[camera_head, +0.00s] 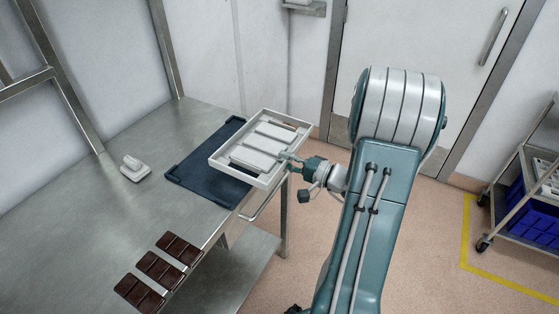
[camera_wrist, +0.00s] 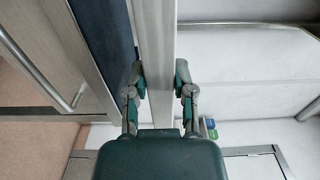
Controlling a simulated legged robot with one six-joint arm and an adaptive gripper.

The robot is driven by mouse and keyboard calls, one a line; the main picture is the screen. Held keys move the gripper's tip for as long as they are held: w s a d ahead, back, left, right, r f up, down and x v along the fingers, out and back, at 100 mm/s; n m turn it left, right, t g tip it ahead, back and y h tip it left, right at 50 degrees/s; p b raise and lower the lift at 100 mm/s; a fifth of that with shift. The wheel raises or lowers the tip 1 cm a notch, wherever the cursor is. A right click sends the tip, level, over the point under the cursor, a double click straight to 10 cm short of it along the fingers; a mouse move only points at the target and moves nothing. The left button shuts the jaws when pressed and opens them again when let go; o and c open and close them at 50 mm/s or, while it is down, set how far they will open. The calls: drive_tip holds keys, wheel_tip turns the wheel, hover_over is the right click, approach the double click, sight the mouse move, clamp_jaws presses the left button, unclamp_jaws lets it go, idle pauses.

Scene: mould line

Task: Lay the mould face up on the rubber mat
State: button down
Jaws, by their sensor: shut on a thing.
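The white mould (camera_head: 214,160), a rimmed frame with rectangular blocks inside, is in the head view over the dark blue rubber mat (camera_head: 190,178). Its side with the rim and blocks faces the head camera. My gripper (camera_head: 288,160) is shut on the mould's right edge. In the wrist view the mould (camera_wrist: 156,22) shows edge-on between the two fingers of my gripper (camera_wrist: 160,76). The mat (camera_wrist: 98,35) lies left of it there, with the mould seemingly apart from it. The mould hides the mat's right part in the head view; the exact gap and tilt are hard to tell.
Several brown chocolate bars (camera_head: 158,270) lie near the steel table's (camera_head: 95,215) front edge. A small white handled tool (camera_head: 134,168) stands left of the mat. A rail (camera_head: 265,203) runs along the table's edge. A trolley with a blue crate (camera_head: 535,215) is far right.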

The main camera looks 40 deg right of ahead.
drive_tip(key=r+v, duration=0.2)
drive_tip(key=v, duration=0.9)
drive_tip(key=r+v, duration=0.3)
drive_tip(key=v, duration=0.8)
drive_tip(key=shift+r, duration=0.2)
drive_tip(key=shift+w+d, duration=0.1)
drive_tip(key=shift+w, duration=0.05)
drive_tip(key=m, duration=3.5)
drive_tip(key=shift+m, duration=0.4)
